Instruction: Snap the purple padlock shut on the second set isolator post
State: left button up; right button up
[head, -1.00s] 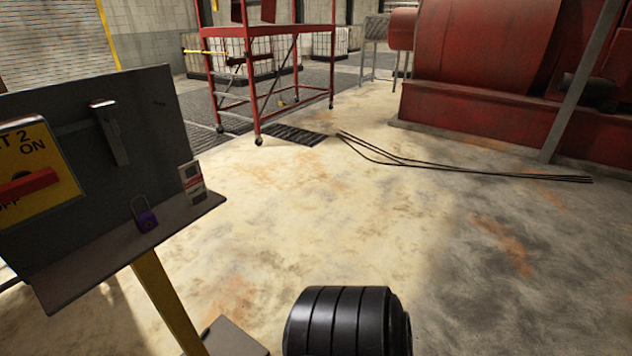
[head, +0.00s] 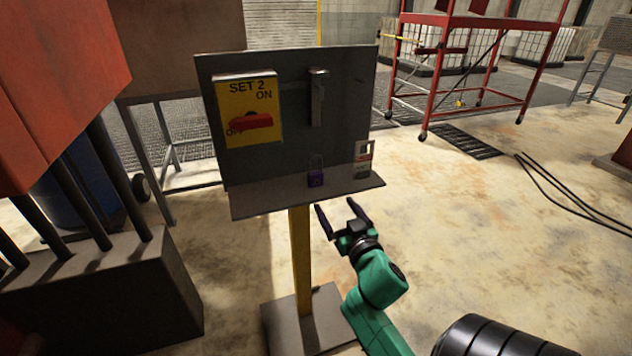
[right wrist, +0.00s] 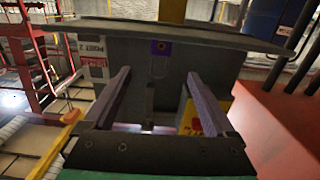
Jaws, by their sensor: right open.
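The purple padlock (head: 316,179) stands on the shelf (head: 260,203) of the grey isolator post board (head: 290,110), its shackle upward. It also shows in the right wrist view (right wrist: 161,47), upside down in that picture. The yellow SET 2 panel (head: 247,110) carries a red handle (head: 251,121) lying about level between ON and OFF labels. A metal hasp (head: 317,100) hangs right of the panel. My right gripper (head: 336,212) is open and empty, in front of and below the shelf; its fingers also show in the right wrist view (right wrist: 162,85). My left gripper is not in view.
The yellow post (head: 300,260) rises from a grey base plate. Red machinery (head: 60,80) with dark pipes is close on the left. Floor to the right is open, with cables (head: 570,195) and a red trolley (head: 470,60).

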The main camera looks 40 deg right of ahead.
aim_at(316, 173)
jog(key=x, duration=0.4)
jog(key=r+p+x, duration=0.1)
jog(key=x, duration=0.4)
jog(key=p+x, duration=0.1)
jog(key=x, duration=0.3)
jog(key=shift+w+r, duration=0.15)
jog(key=shift+w, duration=0.3)
jog(key=shift+w+d+f, duration=0.2)
jog(key=shift+w, duration=0.2)
jog(key=shift+s+r, duration=0.1)
jog(key=c, duration=0.4)
grip_shut()
jog(key=shift+r, duration=0.1)
notch_tip(316, 173, up, 10)
jog(key=shift+f+p, duration=0.1)
jog(key=shift+p, duration=1.15)
